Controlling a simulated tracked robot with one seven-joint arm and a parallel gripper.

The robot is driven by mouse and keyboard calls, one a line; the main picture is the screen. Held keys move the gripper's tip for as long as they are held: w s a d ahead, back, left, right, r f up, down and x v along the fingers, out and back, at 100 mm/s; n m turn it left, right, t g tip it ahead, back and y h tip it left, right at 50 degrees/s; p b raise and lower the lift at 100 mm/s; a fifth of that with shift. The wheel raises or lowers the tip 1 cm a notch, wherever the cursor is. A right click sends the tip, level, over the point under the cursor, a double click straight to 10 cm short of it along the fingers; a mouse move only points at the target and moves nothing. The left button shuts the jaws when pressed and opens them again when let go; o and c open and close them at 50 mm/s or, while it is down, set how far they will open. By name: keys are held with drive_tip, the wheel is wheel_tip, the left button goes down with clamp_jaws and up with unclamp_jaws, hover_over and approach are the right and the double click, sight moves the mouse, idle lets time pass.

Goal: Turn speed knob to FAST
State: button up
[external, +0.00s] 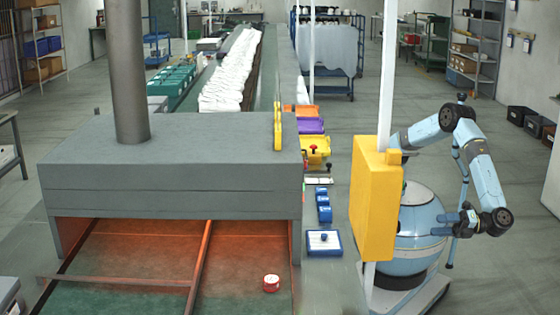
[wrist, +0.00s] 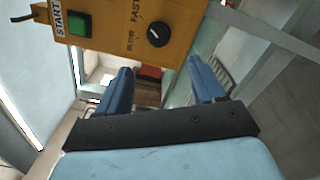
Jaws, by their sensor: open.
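The speed knob (wrist: 158,34) is a round black dial on the front of the yellow control box (wrist: 100,22). The words SLOW and FAST are printed beside it in the wrist view; a pale mark shows on the knob, but its exact setting is too small to tell. My gripper (wrist: 160,66) is open and empty, with its two blue fingers apart and pointing toward the box, short of the knob. In the external view the yellow box (external: 375,208) is seen from behind, so the knob is hidden there, and my gripper (external: 446,219) is to its right.
A green button (wrist: 78,24) beside a START label is on the same box. A white post (external: 387,75) carries the box. A grey hooded machine (external: 170,165) and a bench with a blue tray (external: 333,250) stand to the left. Open floor lies right of my arm.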

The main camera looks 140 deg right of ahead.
drive_tip(key=w+d+n+t+y, duration=0.1)
drive_tip(key=w+d+n+y, duration=0.1)
drive_tip(key=w+d, duration=0.7)
drive_tip(key=shift+w+d+t, duration=0.15)
drive_tip(key=shift+w+t, duration=0.15)
idle(0.5)
